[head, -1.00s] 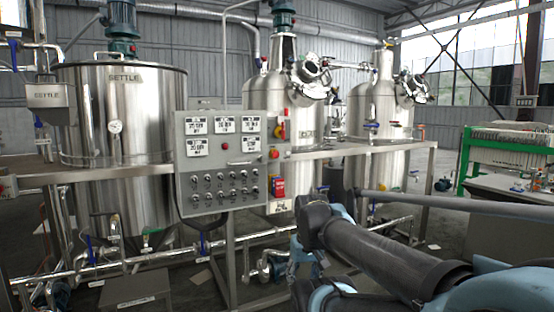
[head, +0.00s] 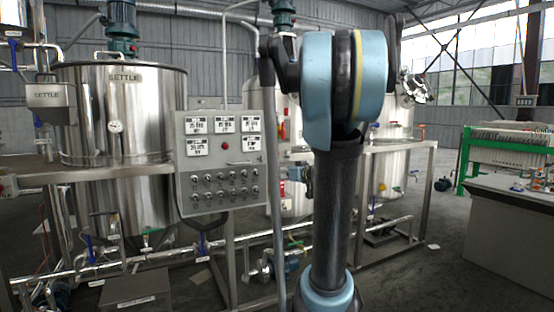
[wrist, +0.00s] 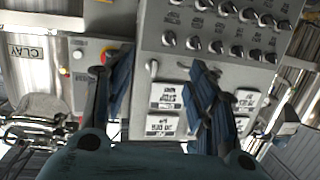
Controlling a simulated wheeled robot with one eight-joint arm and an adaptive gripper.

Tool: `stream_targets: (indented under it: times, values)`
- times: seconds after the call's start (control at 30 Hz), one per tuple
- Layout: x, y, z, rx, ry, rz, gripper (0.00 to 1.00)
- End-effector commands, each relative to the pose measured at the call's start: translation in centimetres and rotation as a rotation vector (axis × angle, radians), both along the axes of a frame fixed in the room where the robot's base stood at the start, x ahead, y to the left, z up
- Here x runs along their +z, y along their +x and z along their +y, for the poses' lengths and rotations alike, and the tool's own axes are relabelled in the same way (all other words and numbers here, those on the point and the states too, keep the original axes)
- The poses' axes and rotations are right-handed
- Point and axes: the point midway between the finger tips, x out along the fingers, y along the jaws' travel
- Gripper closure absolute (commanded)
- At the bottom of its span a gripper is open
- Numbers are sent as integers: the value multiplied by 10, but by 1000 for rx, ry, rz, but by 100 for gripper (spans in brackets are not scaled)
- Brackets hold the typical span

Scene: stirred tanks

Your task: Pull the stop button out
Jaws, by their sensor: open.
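My gripper (wrist: 159,62) is open in the wrist view, its two dark blue fingers apart with nothing between them, in front of the grey control panel (wrist: 149,100). My gripper is not clearly visible in the head view.
Rows of knobs (wrist: 217,47) and white displays (wrist: 164,96) are close to my fingers. A steel tank marked SETTLE (head: 145,110) stands left of the panel. Frame posts and pipes run below. Open floor lies at right before a grey bench (head: 505,225).

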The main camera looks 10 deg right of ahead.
Motion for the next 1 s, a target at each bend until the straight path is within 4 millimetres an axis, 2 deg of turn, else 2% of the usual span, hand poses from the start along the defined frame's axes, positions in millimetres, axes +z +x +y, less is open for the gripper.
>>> stream_targets:
  times: [0.03,0.1,0.2,0.33,0.57,1.0]
  values:
    - [9,14,-15,-32,5,-44,48]
    - [18,28,-31,-69,6,-98,48]
    - [28,41,-50,-111,7,-150,48]
    - [33,49,-62,-140,5,-183,48]
    - [34,67,-59,-144,5,-189,48]
    - [34,129,-37,-142,5,-188,48]
